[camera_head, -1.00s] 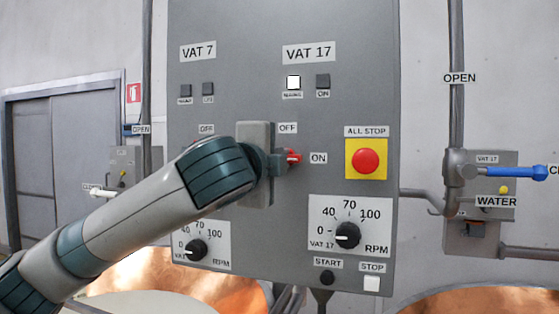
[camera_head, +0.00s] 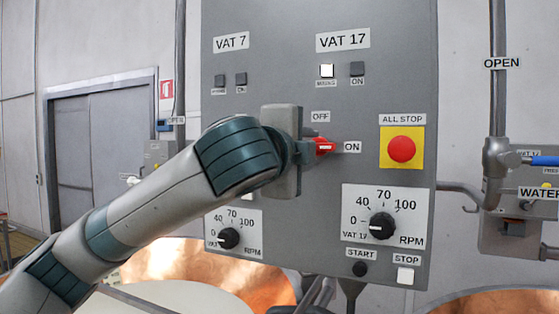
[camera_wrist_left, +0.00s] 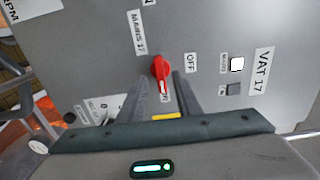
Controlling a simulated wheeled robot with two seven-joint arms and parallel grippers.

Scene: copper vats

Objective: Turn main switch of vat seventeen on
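The red main switch (camera_head: 325,147) of vat 17 sits on the grey control panel (camera_head: 300,20), with its white mark toward the ON label (camera_head: 351,147). The switch also shows in the left wrist view (camera_wrist_left: 161,70), between or just beyond my fingertips. My left gripper (camera_head: 312,145) is at the switch; in the left wrist view its fingers (camera_wrist_left: 164,74) stand apart on either side, with a narrow gap on the right. The white MAINS lamp (camera_head: 327,70) under the VAT 17 label (camera_head: 343,40) is lit; the ON lamp (camera_head: 357,69) is dark. My right gripper is not in view.
The red ALL STOP button (camera_head: 401,149) is right of the switch. The RPM dial (camera_head: 382,226), START button (camera_head: 360,269) and STOP button (camera_head: 405,275) are below. A water valve with a blue handle (camera_head: 543,160) and pipes stand at the right.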

